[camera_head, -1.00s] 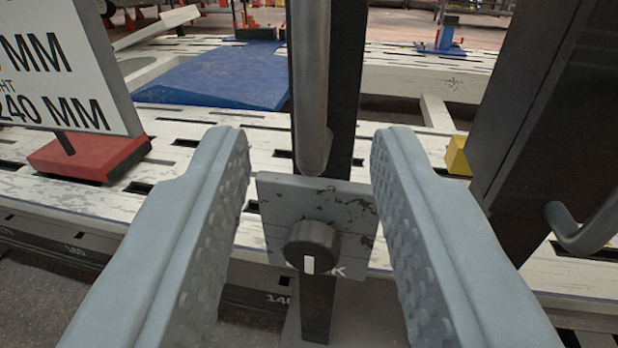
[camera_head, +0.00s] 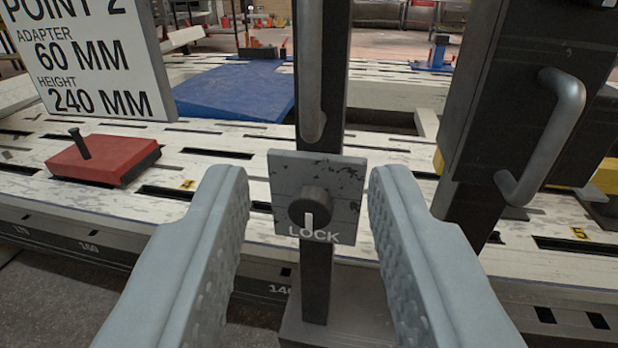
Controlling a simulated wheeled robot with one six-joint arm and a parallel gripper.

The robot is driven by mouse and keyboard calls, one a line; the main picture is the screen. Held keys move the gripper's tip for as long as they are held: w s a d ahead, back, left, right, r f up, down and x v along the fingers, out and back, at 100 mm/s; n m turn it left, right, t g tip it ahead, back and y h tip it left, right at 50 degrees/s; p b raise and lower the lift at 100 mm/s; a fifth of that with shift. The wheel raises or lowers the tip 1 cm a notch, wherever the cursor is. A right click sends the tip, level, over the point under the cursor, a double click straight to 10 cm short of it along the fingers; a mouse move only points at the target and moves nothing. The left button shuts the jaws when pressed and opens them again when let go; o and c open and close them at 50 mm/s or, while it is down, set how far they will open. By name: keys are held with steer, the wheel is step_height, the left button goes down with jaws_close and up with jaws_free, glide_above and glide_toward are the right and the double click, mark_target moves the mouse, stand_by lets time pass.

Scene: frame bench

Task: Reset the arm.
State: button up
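My gripper (camera_head: 308,205) is open, with its two grey, studded fingers reaching in from the bottom of the view. Nothing is held between them. Beyond the fingertips, in the gap between them, is a scuffed grey plate (camera_head: 345,180) marked LOCK with a round black knob (camera_head: 310,207) on it. The knob's white mark points down toward the word. The plate is on a dark upright post (camera_head: 316,275) with a grey handle (camera_head: 311,75) above it. The fingers appear apart from the plate and knob.
A second dark post (camera_head: 475,110) with a handle (camera_head: 553,135) stands at right. At left are a red block (camera_head: 95,158) and a sign (camera_head: 90,60) reading 60 MM and 240 MM. A blue ramp (camera_head: 235,92) lies behind on the white slotted bench (camera_head: 215,215).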

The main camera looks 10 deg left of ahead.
steer(key=shift+d+r, duration=0.1)
steer(key=s+d+r+y, duration=0.1)
steer(key=s+d+r, duration=0.2)
steer(key=d+r, duration=0.95)
steer(key=s+d+r+y, duration=0.1)
steer(key=s+d+r, duration=0.3)
steer(key=d+r, duration=0.85)
steer(key=s+d+f+m+h, duration=0.1)
steer(key=s+d+h, duration=0.3)
steer(key=s+d, duration=2.1)
steer(key=shift+s+d+f+m+h, duration=0.15)
steer(key=shift+d+f+m+h, duration=0.25)
steer(key=shift+d+f, duration=0.35)
